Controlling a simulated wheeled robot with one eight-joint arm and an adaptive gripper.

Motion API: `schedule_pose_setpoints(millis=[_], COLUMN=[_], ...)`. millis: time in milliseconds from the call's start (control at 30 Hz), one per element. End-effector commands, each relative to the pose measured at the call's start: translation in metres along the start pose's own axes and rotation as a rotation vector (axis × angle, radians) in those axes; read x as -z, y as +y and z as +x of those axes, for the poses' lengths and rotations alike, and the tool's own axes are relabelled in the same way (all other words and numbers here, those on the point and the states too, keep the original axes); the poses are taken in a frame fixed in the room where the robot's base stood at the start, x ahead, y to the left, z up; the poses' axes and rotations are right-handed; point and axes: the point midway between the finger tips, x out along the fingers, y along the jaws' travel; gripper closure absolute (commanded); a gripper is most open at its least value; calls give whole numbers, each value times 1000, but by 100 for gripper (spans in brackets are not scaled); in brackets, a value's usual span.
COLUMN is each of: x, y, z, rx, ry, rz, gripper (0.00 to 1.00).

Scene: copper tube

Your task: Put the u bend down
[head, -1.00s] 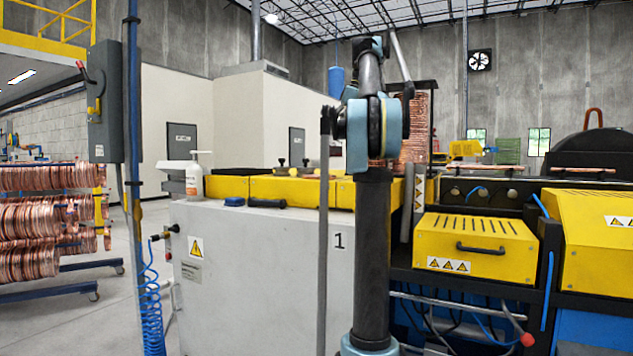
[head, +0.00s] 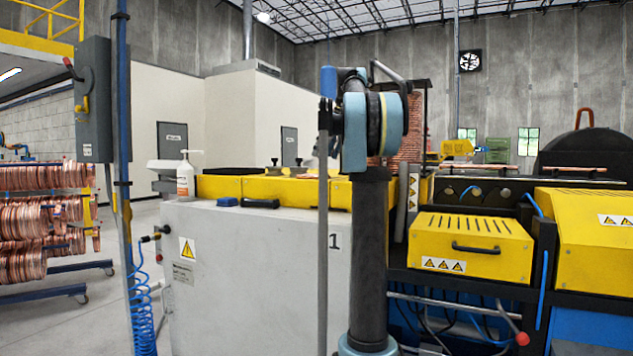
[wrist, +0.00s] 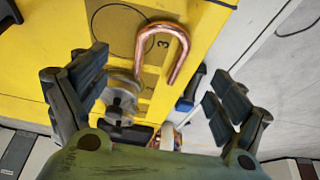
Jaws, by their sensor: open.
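The copper u bend (wrist: 185,48) lies on a yellow surface (wrist: 215,22) in the wrist view, with its curved end toward the top of the picture. A dark "3" shows on the yellow surface within its bend. My gripper (wrist: 151,72) is open, with one dark finger pair on each side of the picture. Nothing is held between the fingers. The u bend is beyond the fingertips and appears apart from them. In the head view I cannot make out the u bend or my gripper; my arm stands in front of the yellow worktop (head: 220,187).
A white pump bottle (head: 186,178) and dark tools (head: 260,203) are on the worktop's left part. A grey metal knob (wrist: 122,92) is near the u bend. A yellow machine cover (head: 470,243) stands right of my arm. Copper coils (head: 40,215) hang on racks at far left.

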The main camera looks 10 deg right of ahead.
Motion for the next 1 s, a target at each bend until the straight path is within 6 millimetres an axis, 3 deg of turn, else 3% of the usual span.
schedule_pose_setpoints(millis=[267, 600, 933, 967, 1000], x=[0, 1, 1, 1, 1], y=[0, -1, -1, -1, -1], z=[18, 59, 66, 66, 66], rx=[0, 0, 0, 0, 0], ry=[0, 0, 0, 0, 0], rz=[-1, -1, 0, 0, 1], gripper=[10, 10, 10, 12, 21])
